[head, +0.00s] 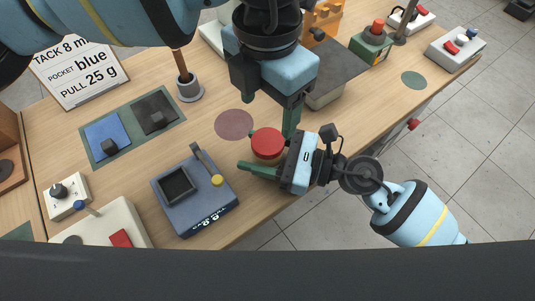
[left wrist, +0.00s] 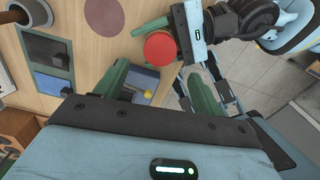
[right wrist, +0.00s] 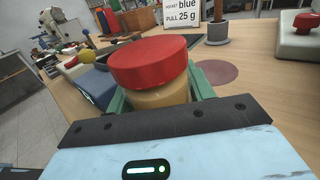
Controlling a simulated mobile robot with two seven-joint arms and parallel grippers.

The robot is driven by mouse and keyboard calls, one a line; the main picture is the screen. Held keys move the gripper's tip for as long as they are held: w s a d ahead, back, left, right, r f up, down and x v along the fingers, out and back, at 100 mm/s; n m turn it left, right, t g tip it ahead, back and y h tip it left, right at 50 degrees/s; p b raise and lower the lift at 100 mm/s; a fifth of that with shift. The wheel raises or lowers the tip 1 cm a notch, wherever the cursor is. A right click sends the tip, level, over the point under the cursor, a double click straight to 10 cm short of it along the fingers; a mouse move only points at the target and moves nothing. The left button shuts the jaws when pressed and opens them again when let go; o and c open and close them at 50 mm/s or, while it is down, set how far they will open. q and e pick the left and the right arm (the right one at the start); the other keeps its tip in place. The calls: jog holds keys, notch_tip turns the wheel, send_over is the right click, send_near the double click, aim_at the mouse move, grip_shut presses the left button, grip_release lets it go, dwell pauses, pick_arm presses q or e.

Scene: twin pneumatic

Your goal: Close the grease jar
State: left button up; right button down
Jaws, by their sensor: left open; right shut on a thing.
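The grease jar has a tan body (right wrist: 160,95) and a wide red lid (right wrist: 148,60) on top of it. The red lid also shows in the head view (head: 267,144) and in the left wrist view (left wrist: 160,48). I cannot tell how tightly the lid is seated. My right gripper (head: 262,160) is shut on the jar body from the right, below the lid. My left gripper (head: 271,110) points down just above and behind the lid. It is open and empty, its fingers (left wrist: 158,85) apart and not on the lid.
A blue-grey device (head: 205,218) with a dark square pan and yellow knob stands left of the jar. A mauve disc (head: 234,125) lies behind it. A post in a grey base (head: 189,90), a two-pad mat (head: 128,153) and a sign (head: 78,75) are further left. The table's front edge is close.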

aim_at(268, 141)
pick_arm(q)
jog(key=n, duration=0.3)
dwell(0.5)
jog(key=shift+f, duration=4)
jog(key=shift+c, duration=0.4)
